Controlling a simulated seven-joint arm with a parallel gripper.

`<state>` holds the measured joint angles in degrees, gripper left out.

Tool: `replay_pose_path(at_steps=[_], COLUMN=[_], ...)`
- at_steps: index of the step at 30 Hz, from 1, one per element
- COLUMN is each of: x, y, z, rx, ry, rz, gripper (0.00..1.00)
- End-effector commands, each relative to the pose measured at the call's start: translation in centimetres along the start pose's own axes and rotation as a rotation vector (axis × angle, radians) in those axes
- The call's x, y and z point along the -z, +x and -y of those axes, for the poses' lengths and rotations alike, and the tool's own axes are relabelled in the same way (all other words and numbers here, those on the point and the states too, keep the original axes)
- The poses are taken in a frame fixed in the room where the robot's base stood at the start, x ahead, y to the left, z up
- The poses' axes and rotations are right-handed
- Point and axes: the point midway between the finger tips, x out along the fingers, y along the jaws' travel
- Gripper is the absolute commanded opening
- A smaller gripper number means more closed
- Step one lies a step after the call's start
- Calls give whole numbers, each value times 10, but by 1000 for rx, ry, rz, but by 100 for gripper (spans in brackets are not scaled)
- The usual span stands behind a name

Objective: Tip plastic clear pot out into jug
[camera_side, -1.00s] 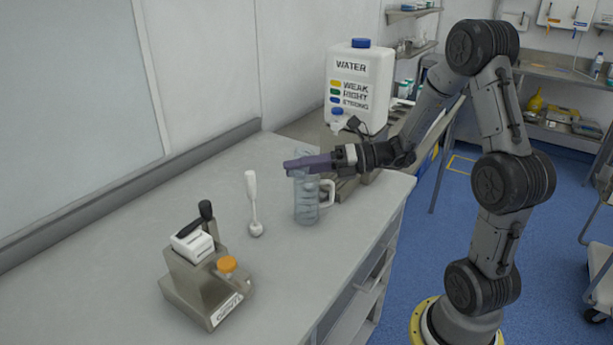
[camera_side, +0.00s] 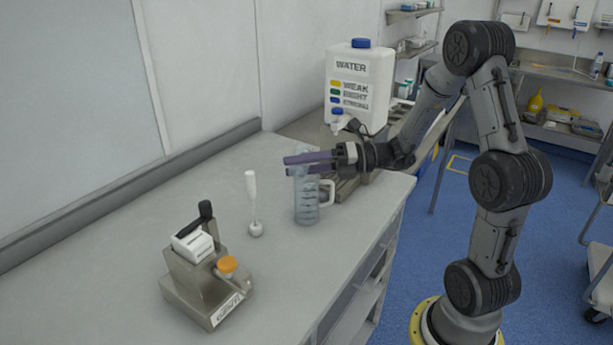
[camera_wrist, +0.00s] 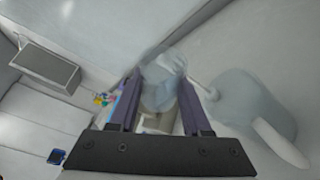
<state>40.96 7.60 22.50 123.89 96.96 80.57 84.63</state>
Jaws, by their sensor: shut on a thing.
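The clear jug (camera_side: 306,208) stands upright on the worktop, with its white handle towards the right. My gripper (camera_side: 292,166), with purple fingers, is level at the jug's rim height. In the wrist view, my gripper (camera_wrist: 160,78) is shut on the plastic clear pot (camera_wrist: 162,72), which sits between the fingertips. The pot is faint in the side view, overlapping the jug's top, so its exact tilt and contents cannot be told. The jug also shows as a cloudy shape in the wrist view (camera_wrist: 250,100), right of the pot.
A white-handled tool (camera_side: 252,200) stands on the worktop left of the jug. A metal holder (camera_side: 207,285) with a white block and an orange-capped item is nearer the front. A white water container (camera_side: 360,85) stands behind. The worktop between them is clear.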

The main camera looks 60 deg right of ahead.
Motion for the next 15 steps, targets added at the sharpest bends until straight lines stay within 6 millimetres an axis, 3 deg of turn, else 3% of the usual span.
replay_pose_path(at_steps=[15], x=[-2], y=[0], z=[-3], rx=[-27], ry=[64], rz=[10], gripper=[0])
